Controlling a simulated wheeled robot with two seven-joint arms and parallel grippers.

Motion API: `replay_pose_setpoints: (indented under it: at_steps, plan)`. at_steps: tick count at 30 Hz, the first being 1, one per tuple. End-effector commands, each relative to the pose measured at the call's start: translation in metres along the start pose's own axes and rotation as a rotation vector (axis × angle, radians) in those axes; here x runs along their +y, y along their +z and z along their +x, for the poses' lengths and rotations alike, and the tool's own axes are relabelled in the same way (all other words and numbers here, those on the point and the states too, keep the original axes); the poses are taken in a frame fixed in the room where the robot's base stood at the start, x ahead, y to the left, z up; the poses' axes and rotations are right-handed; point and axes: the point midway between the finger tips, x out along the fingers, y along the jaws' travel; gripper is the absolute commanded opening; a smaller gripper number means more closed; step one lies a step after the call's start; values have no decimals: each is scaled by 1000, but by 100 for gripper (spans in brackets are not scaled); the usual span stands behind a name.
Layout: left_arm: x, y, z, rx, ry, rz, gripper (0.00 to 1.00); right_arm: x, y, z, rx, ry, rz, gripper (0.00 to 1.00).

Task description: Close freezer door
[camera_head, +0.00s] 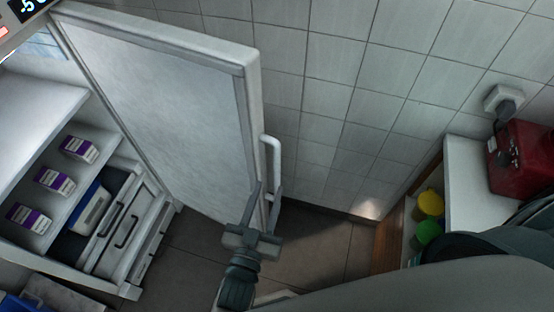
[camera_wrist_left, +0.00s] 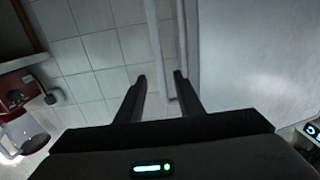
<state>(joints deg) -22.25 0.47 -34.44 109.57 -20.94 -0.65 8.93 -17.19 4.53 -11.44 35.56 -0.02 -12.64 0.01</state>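The freezer door (camera_head: 165,100) stands wide open in the head view, with its pale inner face toward me. Its white vertical handle (camera_head: 274,160) is on the outer side near the free edge. My left gripper (camera_head: 268,190) is at the free edge by the lower end of the handle, fingers apart. In the left wrist view, the open left gripper (camera_wrist_left: 160,77) points along the handle (camera_wrist_left: 156,45), with the door (camera_wrist_left: 245,60) to the right. I cannot tell whether the fingers touch the door or handle. My right gripper is not in view.
The open freezer (camera_head: 40,110) at left has shelves with purple-and-white boxes (camera_head: 55,182) and drawers (camera_head: 125,225). A tiled wall (camera_head: 340,75) is behind the door. At right, a counter (camera_head: 470,180) carries a red appliance (camera_head: 520,160). Floor (camera_head: 320,245) shows below the door.

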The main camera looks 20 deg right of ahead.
Motion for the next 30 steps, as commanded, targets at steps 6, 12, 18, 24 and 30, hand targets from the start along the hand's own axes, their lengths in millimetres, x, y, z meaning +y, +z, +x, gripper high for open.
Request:
replay_pose_setpoints:
  at_steps: [6,12,18,24,30]
  plan:
    - [0,-3,41,1,0,0,34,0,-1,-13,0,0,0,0]
    - [0,-2,73,0,0,-1,34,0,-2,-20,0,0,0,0]
    - [0,-1,92,0,0,0,34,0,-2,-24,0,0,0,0]
    - [0,0,97,-1,0,0,34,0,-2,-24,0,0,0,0]
    - [0,0,97,0,0,0,34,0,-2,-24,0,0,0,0]
